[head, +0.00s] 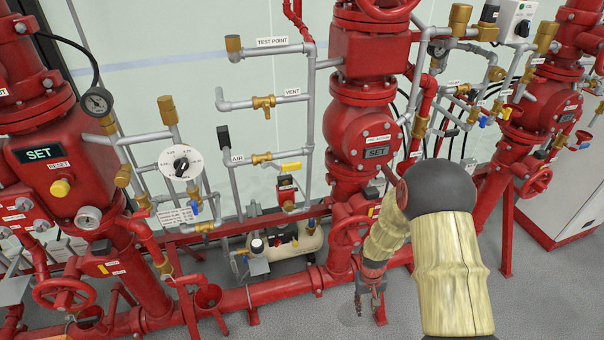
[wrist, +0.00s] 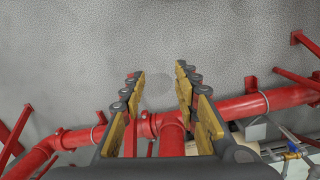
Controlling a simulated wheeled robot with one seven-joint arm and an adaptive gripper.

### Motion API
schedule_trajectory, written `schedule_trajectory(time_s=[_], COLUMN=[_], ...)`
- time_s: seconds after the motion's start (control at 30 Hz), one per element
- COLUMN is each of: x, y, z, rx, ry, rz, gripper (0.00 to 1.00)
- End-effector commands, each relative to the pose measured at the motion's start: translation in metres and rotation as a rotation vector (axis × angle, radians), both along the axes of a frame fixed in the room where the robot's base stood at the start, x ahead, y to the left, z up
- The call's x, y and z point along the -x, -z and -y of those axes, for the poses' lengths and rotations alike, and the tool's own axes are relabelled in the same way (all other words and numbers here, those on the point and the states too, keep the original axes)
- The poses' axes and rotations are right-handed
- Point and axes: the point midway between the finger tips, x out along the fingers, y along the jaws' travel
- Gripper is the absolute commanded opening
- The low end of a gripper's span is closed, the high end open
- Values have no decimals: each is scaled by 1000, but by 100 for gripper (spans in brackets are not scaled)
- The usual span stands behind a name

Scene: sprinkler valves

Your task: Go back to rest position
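My gripper (head: 370,302) hangs low in the head view, pointing down in front of the middle red valve column (head: 362,115). In the wrist view my gripper (wrist: 161,85) has its two yellow-padded fingers apart, with grey floor and red pipe showing between them. It holds nothing. My arm, in a tan sleeve with a dark round elbow, comes in from the lower right of the head view and hides part of the red pipework behind it.
A left valve column (head: 60,150) and a right one (head: 540,110) stand either side. A compressor (head: 285,243) sits behind the pipe. Grey floor (wrist: 90,50) lies open below my gripper.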

Motion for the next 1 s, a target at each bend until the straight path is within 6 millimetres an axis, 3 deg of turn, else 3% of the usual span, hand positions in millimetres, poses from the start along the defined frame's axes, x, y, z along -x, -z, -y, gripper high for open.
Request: schedule_trajectory(time_s=[0.03, 0.1, 0.4, 0.7, 1.0], x=[5, 16, 75, 138, 180], y=[-33, -69, -209, -317, -402], z=[0, 0, -7, -17, -26], rx=[2, 4, -11, -41, -69], ry=[0, 2, 8, 22, 33], rz=[-3, -16, -27, 51, 259], gripper=[31, 31, 31, 31, 31])
